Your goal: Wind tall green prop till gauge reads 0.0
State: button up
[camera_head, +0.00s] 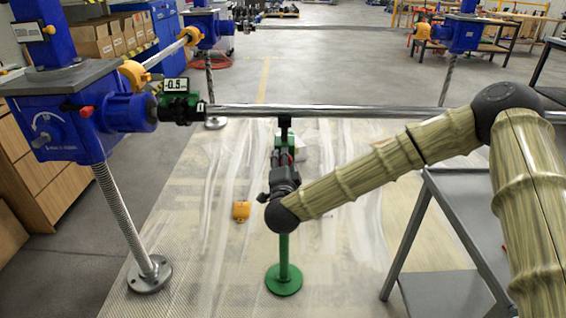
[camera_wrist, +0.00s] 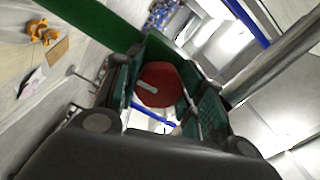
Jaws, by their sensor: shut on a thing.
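The tall green prop (camera_head: 283,245) stands upright on a round green base on the floor mat. Its black head (camera_head: 285,122) is at the underside of the long silver bar; I cannot tell whether they touch. The gauge (camera_head: 175,85) at the bar's left end appears to read -0.5. My gripper (camera_head: 284,160) is at the prop's upper part and hides some of it. In the wrist view my gripper (camera_wrist: 158,92) is shut on a round red knob (camera_wrist: 158,80) with a pale mark. A green post (camera_wrist: 92,18) crosses the upper left there.
The silver bar (camera_head: 320,111) runs across above my gripper. A blue screw jack (camera_head: 70,120) stands at left, others behind. An orange part (camera_head: 241,211) lies on the mat (camera_head: 205,270), left of the prop. A grey table (camera_head: 465,215) stands at right, near my arm.

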jog(key=o, duration=1)
jog(key=s, duration=1.2)
dwell(1.2)
